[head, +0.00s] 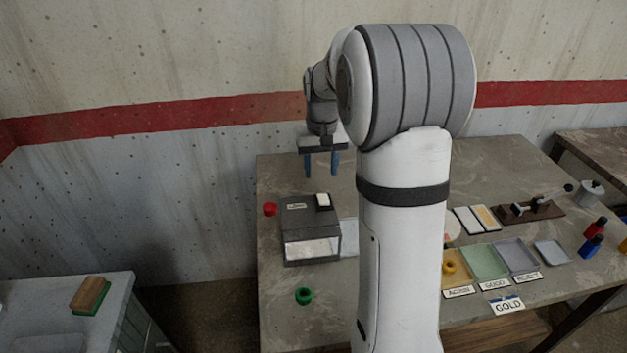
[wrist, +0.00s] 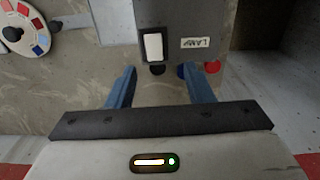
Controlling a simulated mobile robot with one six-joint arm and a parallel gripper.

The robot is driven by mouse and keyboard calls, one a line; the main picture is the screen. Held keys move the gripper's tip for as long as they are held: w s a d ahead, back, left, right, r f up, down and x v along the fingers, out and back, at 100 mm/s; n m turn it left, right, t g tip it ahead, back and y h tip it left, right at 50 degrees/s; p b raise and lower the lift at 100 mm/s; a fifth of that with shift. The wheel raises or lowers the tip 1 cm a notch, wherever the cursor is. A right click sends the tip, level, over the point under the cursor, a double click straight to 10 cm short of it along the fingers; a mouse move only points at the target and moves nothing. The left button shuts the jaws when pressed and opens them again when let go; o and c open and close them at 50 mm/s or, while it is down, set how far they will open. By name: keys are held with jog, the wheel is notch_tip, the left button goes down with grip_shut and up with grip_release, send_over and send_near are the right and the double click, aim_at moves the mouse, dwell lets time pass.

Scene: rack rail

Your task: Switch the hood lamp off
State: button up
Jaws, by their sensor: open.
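The dark grey hood (head: 312,230) stands on the left part of the table, with a bright front opening. On its top are a white rocker switch (head: 323,200) and a LAMP label (head: 297,206). In the wrist view the switch (wrist: 153,47) sits left of the label (wrist: 196,43), just beyond my fingertips. My gripper (head: 321,172) hangs above and behind the hood, fingers down. Its two blue fingers are apart with nothing between them; they also show in the wrist view (wrist: 165,75). The fingers look clear of the switch. I cannot tell which way the switch is tipped.
A red knob-like piece (head: 270,209) lies left of the hood and a green ring (head: 304,296) in front. Trays (head: 485,261) with labels, a dark board with a lever (head: 530,210) and bottles stand to the right. My arm hides the table's middle.

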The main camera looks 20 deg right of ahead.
aim_at(323, 196)
jog(key=shift+w+d+f, duration=0.4)
jog(key=shift+w+f, duration=0.15)
jog(key=shift+f, duration=0.1)
jog(key=shift+w+d+f, duration=0.35)
jog(key=shift+w+f, duration=0.15)
jog(key=shift+f, duration=0.1)
notch_tip(323, 196, down, 7)
jog(key=shift+f+p, duration=0.15)
jog(key=shift+p, duration=0.45)
jog(key=shift+c, duration=0.6)
